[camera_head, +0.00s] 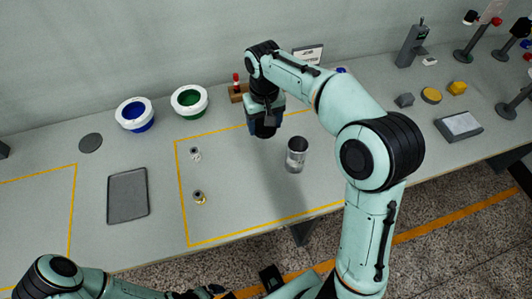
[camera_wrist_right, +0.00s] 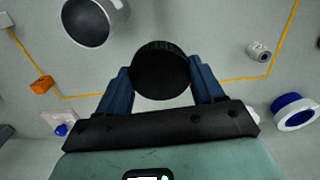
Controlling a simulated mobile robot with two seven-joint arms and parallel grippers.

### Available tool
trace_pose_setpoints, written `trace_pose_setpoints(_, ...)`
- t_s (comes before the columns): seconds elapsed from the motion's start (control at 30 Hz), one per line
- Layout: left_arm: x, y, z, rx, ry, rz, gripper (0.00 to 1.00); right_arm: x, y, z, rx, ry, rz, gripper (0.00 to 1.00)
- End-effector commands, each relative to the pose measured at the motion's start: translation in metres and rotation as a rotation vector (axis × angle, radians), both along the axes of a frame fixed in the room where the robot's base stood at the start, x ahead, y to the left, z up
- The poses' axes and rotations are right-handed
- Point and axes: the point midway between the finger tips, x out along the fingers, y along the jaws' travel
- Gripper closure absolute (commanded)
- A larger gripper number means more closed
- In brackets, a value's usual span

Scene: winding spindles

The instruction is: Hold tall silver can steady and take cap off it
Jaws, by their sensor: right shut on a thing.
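The tall silver can (camera_head: 296,155) stands upright inside the yellow outline, its top open. It also shows in the right wrist view (camera_wrist_right: 92,22), with its open mouth at the upper left. My right gripper (camera_head: 265,128) is left of the can in the head view, above the table. In the right wrist view its blue fingers are shut on a round black cap (camera_wrist_right: 160,70), which is apart from the can. My left gripper (camera_head: 208,291) is only partly visible at the bottom edge, away from the can, and its fingers are unclear.
Two small metal pieces (camera_head: 198,197) (camera_head: 195,153) stand inside the outline. A grey tray (camera_head: 128,196), a blue-lined bowl (camera_head: 135,114) and a green-lined bowl (camera_head: 189,101) are to the left. Small blocks and a grey plate (camera_head: 459,126) lie at the right. The outline's lower middle is clear.

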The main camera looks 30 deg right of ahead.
Motion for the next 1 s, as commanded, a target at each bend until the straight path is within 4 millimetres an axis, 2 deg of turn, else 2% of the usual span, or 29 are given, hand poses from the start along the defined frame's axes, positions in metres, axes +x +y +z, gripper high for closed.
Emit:
trace_pose_setpoints(0.03,-0.003,0.0,-0.006,0.0,0.003,0.0,0.02,-0.002,0.0,-0.018,-0.001,0.007,0.0,0.69)
trace_pose_setpoints(0.2,-0.006,0.0,-0.013,0.0,0.008,0.0,0.02,-0.002,0.0,-0.063,-0.001,0.006,0.001,0.69)
trace_pose_setpoints(0.4,-0.008,0.0,-0.017,0.0,0.01,0.0,0.02,-0.001,0.0,-0.102,0.0,0.003,0.0,0.69)
trace_pose_setpoints(0.57,-0.009,0.0,-0.018,0.0,0.01,0.0,0.02,0.0,0.0,-0.113,0.0,0.0,0.0,0.69)
trace_pose_setpoints(0.8,-0.011,0.0,-0.023,0.0,0.012,0.0,0.02,-0.001,0.0,-0.148,0.0,0.003,0.0,0.69)
trace_pose_setpoints(1.0,-0.011,0.0,-0.023,0.0,0.012,0.0,0.02,0.0,0.0,-0.154,0.001,-0.001,0.0,0.69)
